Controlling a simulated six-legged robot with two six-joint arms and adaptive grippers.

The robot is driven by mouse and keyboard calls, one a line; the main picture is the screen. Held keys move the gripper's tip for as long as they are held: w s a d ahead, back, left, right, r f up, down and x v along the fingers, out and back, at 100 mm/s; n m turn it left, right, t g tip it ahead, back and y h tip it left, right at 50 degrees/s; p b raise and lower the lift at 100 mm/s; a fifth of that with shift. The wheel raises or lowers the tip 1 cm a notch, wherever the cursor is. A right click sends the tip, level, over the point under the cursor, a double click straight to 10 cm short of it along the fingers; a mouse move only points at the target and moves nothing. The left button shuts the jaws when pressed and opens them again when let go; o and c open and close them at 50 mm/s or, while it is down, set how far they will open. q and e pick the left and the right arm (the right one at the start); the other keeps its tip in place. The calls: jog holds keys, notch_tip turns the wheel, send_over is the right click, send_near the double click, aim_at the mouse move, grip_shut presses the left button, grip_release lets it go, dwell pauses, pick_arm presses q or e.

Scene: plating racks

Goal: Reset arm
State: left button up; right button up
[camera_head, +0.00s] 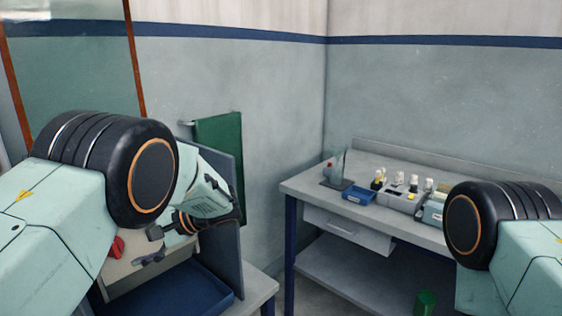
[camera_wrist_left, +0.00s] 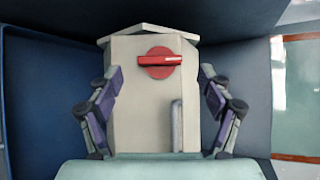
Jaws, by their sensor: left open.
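My left gripper (camera_head: 150,256) hangs below my left arm at the lower left in the head view. In the left wrist view its two purple-grey fingers (camera_wrist_left: 160,108) stand wide apart, with nothing held between them. A beige box (camera_wrist_left: 146,115) with a red rotary knob (camera_wrist_left: 159,64) and a short grey metal handle (camera_wrist_left: 177,126) shows between and beyond the fingers. In the head view the red knob (camera_head: 117,247) is partly hidden by my arm. I cannot tell whether the fingers touch the box. My right arm shows at the right edge; its gripper is out of view.
A blue tray (camera_head: 190,294) lies below the box, beside a grey upright panel (camera_head: 229,250). A grey bench (camera_head: 296,186) at the right bears a small blue bin (camera_head: 358,195) and several bottles. A green container (camera_head: 426,302) stands below. Floor shows between the benches.

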aim_at(115, 246)
pick_arm(q)
jog(key=x, duration=0.3)
jog(key=shift+a+f, duration=0.1)
jog(key=shift+a, duration=0.05)
dwell(0.3)
